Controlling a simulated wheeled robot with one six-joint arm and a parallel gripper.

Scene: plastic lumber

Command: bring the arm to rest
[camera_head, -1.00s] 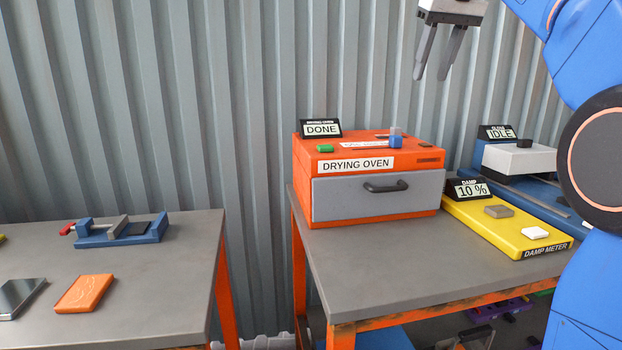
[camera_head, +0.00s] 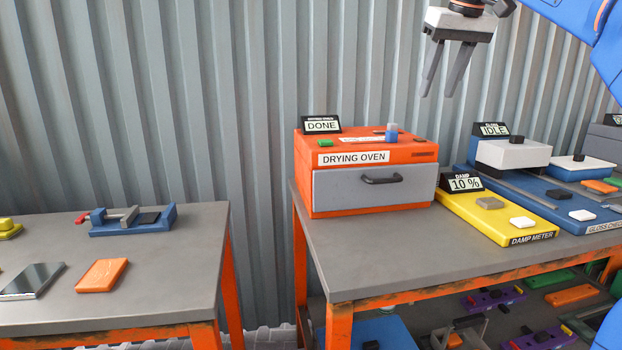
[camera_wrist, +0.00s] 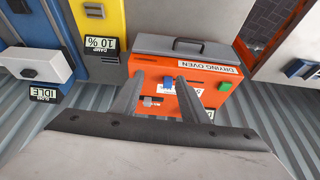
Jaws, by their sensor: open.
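My gripper (camera_head: 441,95) is open and empty, held high in front of the corrugated wall, above and to the right of the orange drying oven (camera_head: 312,185). Its two fingers hang down and apart. In the wrist view my gripper (camera_wrist: 155,85) has its fingers spread, with the oven (camera_wrist: 217,90) seen between and beyond them and nothing between the tips. My blue arm reaches in from the top right of the head view.
The oven, its sign reading DONE, has its grey drawer (camera_head: 340,190) shut. A yellow damp meter (camera_head: 475,212) reading 10 % and a blue gloss checker (camera_head: 550,205) reading IDLE stand to its right. A left table (camera_head: 170,275) holds a blue vise (camera_head: 150,228) and an orange plate (camera_head: 101,275). A gap separates the tables.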

